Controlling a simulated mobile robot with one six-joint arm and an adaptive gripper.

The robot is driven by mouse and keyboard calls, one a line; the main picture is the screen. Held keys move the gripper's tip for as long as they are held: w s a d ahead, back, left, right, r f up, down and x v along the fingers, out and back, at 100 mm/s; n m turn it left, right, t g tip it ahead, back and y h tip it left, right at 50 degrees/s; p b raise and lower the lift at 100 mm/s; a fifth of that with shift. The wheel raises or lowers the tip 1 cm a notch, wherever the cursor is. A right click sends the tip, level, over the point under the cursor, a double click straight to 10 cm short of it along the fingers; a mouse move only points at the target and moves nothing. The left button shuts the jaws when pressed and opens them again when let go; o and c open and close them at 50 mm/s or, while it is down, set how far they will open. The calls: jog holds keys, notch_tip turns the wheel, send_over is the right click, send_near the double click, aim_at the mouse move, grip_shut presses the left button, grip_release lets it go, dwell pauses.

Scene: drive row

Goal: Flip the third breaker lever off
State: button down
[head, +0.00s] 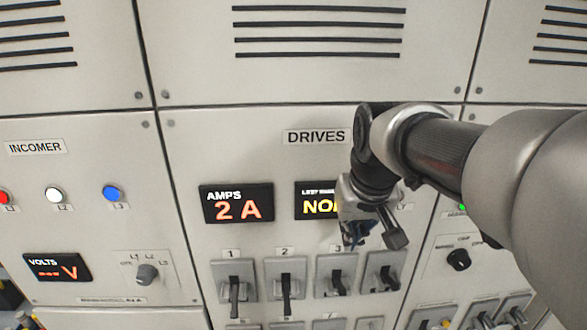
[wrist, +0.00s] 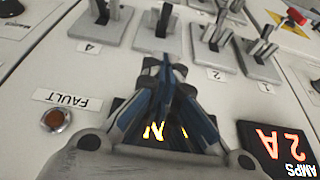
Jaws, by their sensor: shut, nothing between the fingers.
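The third breaker lever (head: 338,283) sits on a grey plate under the label 3 on the DRIVES panel. My gripper (head: 355,242) is shut and empty, in front of the panel just above the third lever. In the wrist view my gripper (wrist: 165,72) points toward that lever, with no clear contact.
Lever 2 (head: 286,291) and lever 4 (head: 388,279) stand close on either side; lever 1 (head: 234,290) is farther left. More breakers line the row below. The AMPS display (head: 237,203) reads 2 A. My arm hides part of the second display (head: 316,202).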

send_over(339, 282)
jog(key=f, duration=0.9)
jog(key=shift+s+f, duration=0.5)
jog(key=shift+f, duration=0.25)
jog(key=shift+s+f, duration=0.25)
jog(key=shift+f, duration=0.25)
jog(key=shift+s+f, duration=0.35)
jog(key=shift+f, duration=0.2)
jog(key=shift+w, duration=0.1)
